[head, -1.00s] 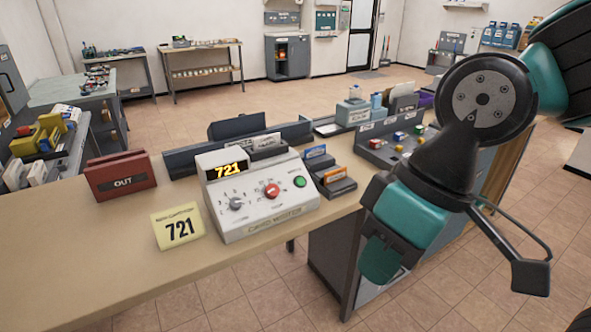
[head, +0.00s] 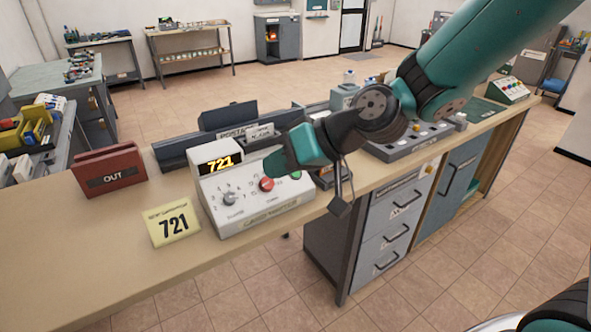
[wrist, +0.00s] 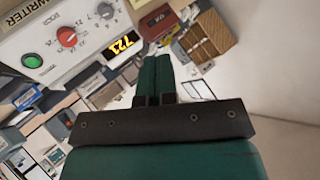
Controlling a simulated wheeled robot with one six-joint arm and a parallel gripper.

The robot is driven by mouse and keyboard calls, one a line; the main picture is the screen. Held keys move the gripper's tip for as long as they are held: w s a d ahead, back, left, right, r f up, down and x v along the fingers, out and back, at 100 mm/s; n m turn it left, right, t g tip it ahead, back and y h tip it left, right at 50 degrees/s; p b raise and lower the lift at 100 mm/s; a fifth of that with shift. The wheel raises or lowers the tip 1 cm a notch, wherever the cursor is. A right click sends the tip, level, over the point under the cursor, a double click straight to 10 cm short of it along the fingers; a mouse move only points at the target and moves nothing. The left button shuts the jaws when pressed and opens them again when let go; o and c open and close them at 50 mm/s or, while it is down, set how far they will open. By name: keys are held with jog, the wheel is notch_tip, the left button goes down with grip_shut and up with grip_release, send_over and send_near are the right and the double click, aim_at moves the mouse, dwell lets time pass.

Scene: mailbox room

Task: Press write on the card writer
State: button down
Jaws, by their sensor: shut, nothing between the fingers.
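The white card writer (head: 240,222) stands on the counter, its display (head: 220,163) showing 721. It has a grey dial (head: 229,198), a red knob (head: 267,185) and a green button (head: 297,175). My gripper (head: 270,162) is shut and empty, above the writer's right part, and its body partly hides the green button in the head view. In the wrist view the shut fingers (wrist: 154,60) point past the display (wrist: 123,42). The green button (wrist: 32,61) and red knob (wrist: 66,36) show clearly at upper left. I see no contact with the writer.
A yellow card reading 721 (head: 172,226) lies left of the writer, and a red OUT holder (head: 107,176) stands behind it. A dark rack (head: 190,152) is behind the writer. The counter's front left (head: 80,270) is clear.

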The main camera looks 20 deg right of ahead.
jog(key=w+d+f+m+t+h, duration=0.2)
jog(key=w+d+f+m+t, duration=0.2)
jog(key=w, duration=0.4)
jog(key=w+d+f+m+t+h+p, duration=0.1)
jog(key=w+d+f+m+t, duration=0.4)
jog(key=w+d, duration=0.3)
jog(key=shift+w+d+t+h, duration=0.15)
jog(key=shift+d+t+h, duration=0.05)
jog(key=shift+t+h, duration=0.25)
jog(key=shift+f, duration=0.1)
jog(key=w+f, duration=0.1)
jog(key=f, duration=0.1)
jog(key=w+a+f, duration=0.1)
jog(key=f, duration=0.1)
jog(key=w+f, duration=0.2)
jog(key=shift+a+f, duration=0.15)
jog(key=shift+a, duration=0.1)
jog(key=shift+w+a+f, duration=0.1)
jog(key=shift+w+f, duration=0.25)
jog(key=shift+f, duration=0.15)
dwell(0.3)
jog(key=shift+w+f, duration=0.25)
jog(key=shift+f, duration=0.1)
